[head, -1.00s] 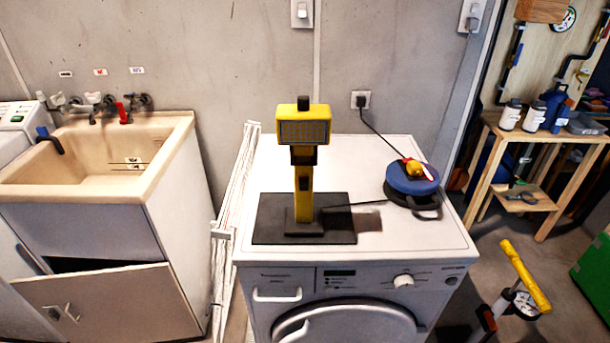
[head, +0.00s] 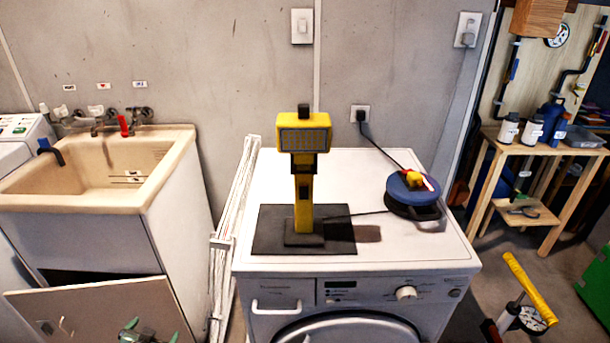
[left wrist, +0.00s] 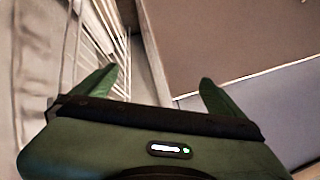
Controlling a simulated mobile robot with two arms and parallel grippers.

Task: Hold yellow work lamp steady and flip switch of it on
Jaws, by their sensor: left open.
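The yellow work lamp (head: 304,190) stands upright on a dark mat (head: 275,241) on top of the white washing machine (head: 352,265). Its lamp head faces me and has a black knob on top. I cannot make out the switch for sure. My left gripper (head: 150,332) is at the bottom edge of the head view, in front of the sink cabinet, low and well left of the lamp. Its green fingers (left wrist: 158,85) are apart and empty in the left wrist view. The lamp does not show there. My right gripper is not in view.
A blue cable reel (head: 410,190) sits at the machine's right, its cord running to a wall socket (head: 360,114). A white folded drying rack (head: 232,220) stands between the machine and the sink (head: 110,175). The cabinet door (head: 95,305) hangs open. A wooden workbench (head: 545,150) is at right.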

